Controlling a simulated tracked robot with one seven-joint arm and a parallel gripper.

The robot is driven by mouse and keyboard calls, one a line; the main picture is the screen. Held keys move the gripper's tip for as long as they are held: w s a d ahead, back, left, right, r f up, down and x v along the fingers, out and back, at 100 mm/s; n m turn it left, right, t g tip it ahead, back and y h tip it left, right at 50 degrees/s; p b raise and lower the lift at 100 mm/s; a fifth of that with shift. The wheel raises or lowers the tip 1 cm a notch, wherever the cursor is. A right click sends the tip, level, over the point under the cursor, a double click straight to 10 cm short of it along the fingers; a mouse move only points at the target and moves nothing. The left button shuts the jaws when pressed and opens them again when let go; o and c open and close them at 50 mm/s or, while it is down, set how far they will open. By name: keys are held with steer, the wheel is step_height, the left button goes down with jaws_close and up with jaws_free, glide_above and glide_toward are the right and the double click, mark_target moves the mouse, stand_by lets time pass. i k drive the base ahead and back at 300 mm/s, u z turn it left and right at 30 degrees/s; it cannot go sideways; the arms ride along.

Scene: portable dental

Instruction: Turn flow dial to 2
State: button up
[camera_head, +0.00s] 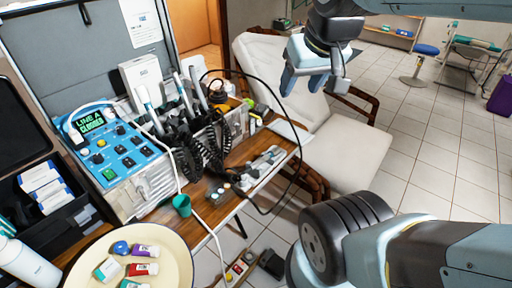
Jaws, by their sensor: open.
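The dental unit's blue control panel (140,152) stands at the left, tilted toward me. Its lit green display (90,122) appears to read "LINE A CLOSED". My gripper (312,84) hangs at upper centre, over the dental chair, open and empty. It is well to the right of the panel and touches nothing.
Handpieces with black coiled hoses (205,140) stand right of the panel. A thin black cable arcs right of them. The pale dental chair (340,140) lies below my gripper.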

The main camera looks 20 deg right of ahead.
mark_target(121, 130)
steer(key=u, duration=0.75)
